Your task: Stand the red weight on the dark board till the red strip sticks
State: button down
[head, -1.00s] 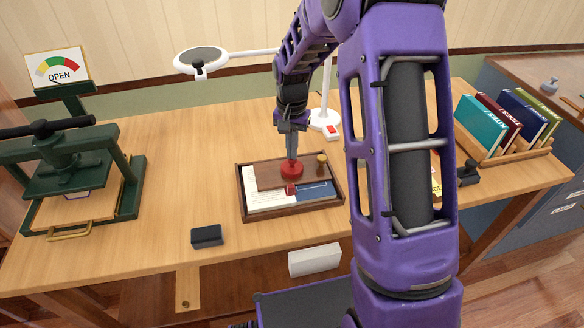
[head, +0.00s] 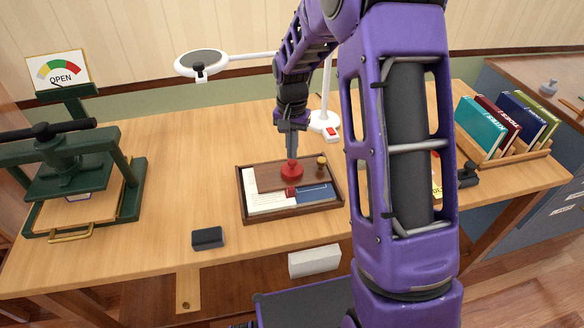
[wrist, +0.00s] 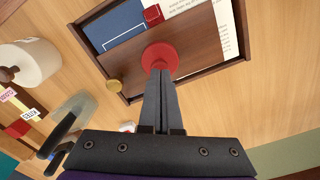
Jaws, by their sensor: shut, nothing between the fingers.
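The red weight (head: 291,171) stands upright on the dark board (head: 268,176), which lies in a wooden tray (head: 242,205). The weight also shows in the wrist view (wrist: 160,58) as a round red disc on the brown board. The red strip (head: 291,192) pokes out at the board's near edge, and it shows in the wrist view (wrist: 153,14) too. My gripper (wrist: 161,72) is shut and empty. Its fingertips point down at the top of the weight and overlap it in view; I cannot tell whether they touch it.
A brass knob (head: 321,163) stands on the board's right part. A black block (head: 207,238) sits left of the tray. A green press (head: 70,180) stands at the left under an OPEN sign. A magnifier lamp (head: 203,62) reaches over the back. A rack of books (head: 505,125) is at the right.

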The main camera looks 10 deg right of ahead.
notch_tip(320, 180, up, 6)
jog(key=p, duration=0.3)
dwell(0.5)
dwell(0.3)
